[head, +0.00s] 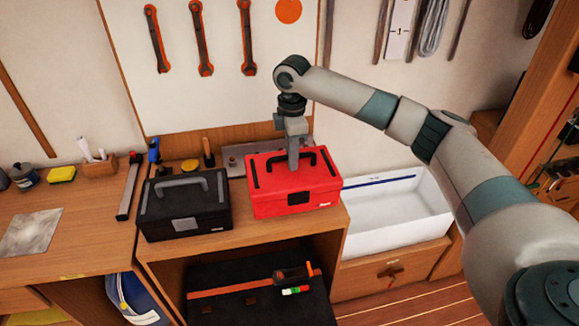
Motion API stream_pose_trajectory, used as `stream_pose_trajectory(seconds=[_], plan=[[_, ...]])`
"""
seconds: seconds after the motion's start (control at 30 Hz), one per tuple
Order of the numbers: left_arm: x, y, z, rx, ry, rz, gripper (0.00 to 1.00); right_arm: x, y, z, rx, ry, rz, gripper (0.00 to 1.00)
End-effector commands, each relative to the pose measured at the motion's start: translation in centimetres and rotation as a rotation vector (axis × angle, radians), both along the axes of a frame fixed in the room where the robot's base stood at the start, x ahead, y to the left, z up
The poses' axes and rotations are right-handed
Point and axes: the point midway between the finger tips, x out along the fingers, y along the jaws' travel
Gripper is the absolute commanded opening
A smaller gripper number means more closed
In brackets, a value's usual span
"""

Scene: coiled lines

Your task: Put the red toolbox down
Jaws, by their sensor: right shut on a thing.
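The red toolbox (294,197) is at the right end of the wooden bench top, beside a black toolbox (184,205). Its dark handle (311,156) is partly hidden by my gripper. My right gripper (293,163) comes down from above and is shut on the red toolbox at its handle. The red toolbox looks level. I cannot tell whether its base touches the bench top or hangs just above it. My left gripper is not in the picture.
A white open bin (397,213) stands right of the bench. A grey metal piece (243,157) and small tools lie behind the toolboxes. A black case (262,300) sits on the shelf below. Wrenches (201,40) hang on the wall. Bare bench shows at the front edge.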

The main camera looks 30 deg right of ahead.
Motion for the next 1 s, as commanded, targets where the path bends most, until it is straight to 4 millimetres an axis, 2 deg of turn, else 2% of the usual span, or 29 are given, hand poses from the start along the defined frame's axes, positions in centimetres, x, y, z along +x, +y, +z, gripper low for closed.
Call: stream_pose_trajectory(seconds=[0.43,0.73,1.0], plan=[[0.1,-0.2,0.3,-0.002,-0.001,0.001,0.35,0.1,0.0,-0.6,0.0,-0.002,0.0,0.0],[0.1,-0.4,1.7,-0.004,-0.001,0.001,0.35,0.0,0.0,-3.5,0.0,-0.001,-0.001,0.0],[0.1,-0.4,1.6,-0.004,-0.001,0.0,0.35,0.1,0.0,-4.0,0.0,-0.003,0.0,0.0]])
